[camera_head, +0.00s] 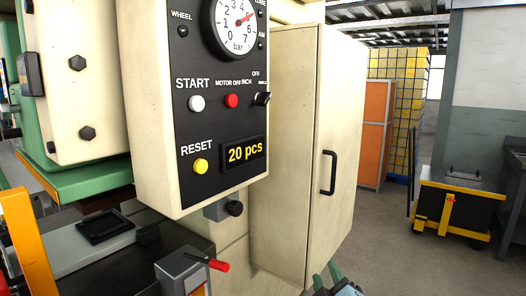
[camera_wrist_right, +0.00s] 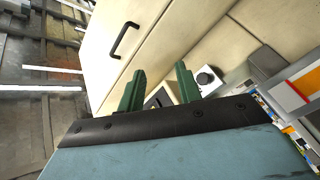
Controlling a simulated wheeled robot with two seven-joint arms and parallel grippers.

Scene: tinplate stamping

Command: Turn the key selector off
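The cream control box (camera_head: 150,110) carries a black front panel in the head view. A black selector switch (camera_head: 262,98) sits at the panel's right edge, with "OFF" above it and "INCH" to its left; its lever looks tilted, and its exact setting is too small to read. My left gripper is out of view.
A grey block with a black knob (camera_head: 234,208) hangs under the box. A tall cream cabinet (camera_head: 285,150) with a black handle (camera_head: 328,172) stands right of it. Open floor lies at right before a yellow-black cart (camera_head: 455,205).

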